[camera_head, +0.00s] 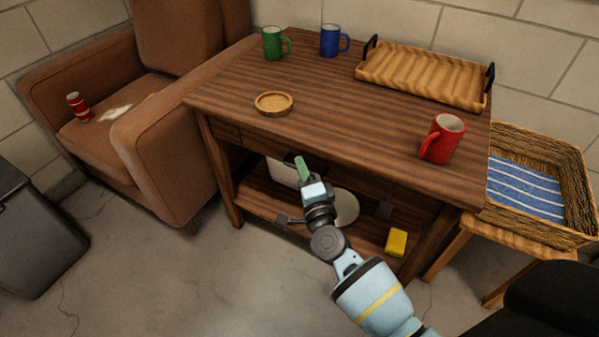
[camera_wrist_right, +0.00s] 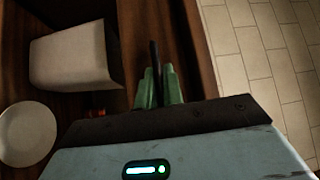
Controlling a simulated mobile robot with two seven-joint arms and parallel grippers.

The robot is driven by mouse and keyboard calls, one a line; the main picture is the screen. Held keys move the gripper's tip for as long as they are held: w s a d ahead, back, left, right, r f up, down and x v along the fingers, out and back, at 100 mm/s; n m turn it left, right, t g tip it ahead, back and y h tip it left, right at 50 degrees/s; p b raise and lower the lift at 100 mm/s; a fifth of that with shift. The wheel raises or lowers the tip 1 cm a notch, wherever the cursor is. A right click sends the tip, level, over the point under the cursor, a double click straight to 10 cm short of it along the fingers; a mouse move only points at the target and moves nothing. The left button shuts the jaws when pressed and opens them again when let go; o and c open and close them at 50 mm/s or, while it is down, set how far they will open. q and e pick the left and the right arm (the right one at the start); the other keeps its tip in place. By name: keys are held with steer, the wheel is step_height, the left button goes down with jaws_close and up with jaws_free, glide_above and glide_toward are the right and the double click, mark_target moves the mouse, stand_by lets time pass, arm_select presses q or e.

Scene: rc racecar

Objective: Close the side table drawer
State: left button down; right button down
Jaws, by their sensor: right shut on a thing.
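The wooden side table (camera_head: 340,120) stands against the wall. Its drawer front (camera_head: 360,180) runs below the top's front edge and is partly hidden by my right arm; how far the drawer stands out is hard to tell. My right gripper (camera_head: 302,168) is at the table's front, just under the top edge. In the right wrist view its green fingers (camera_wrist_right: 159,86) are shut on a thin dark bar (camera_wrist_right: 155,55), which looks like the drawer handle. A brown wood panel lies close beside the fingers there. My left gripper is not in view.
Red (camera_head: 443,138), green (camera_head: 273,43) and blue (camera_head: 331,40) mugs, a round coaster (camera_head: 273,104) and a tray (camera_head: 425,75) are on the top. The lower shelf holds a white box (camera_wrist_right: 75,55), a plate (camera_wrist_right: 25,133) and a yellow block (camera_head: 396,242). An armchair (camera_head: 165,150) stands left.

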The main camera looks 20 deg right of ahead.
steer(key=c, duration=1.5)
jaws_free()
steer(key=shift+w+d, duration=0.1)
steer(key=shift+d, duration=0.1)
steer(key=s, duration=0.5)
steer(key=s+a+f+p, duration=0.1)
steer(key=s, duration=0.1)
steer(key=shift+s, duration=0.35)
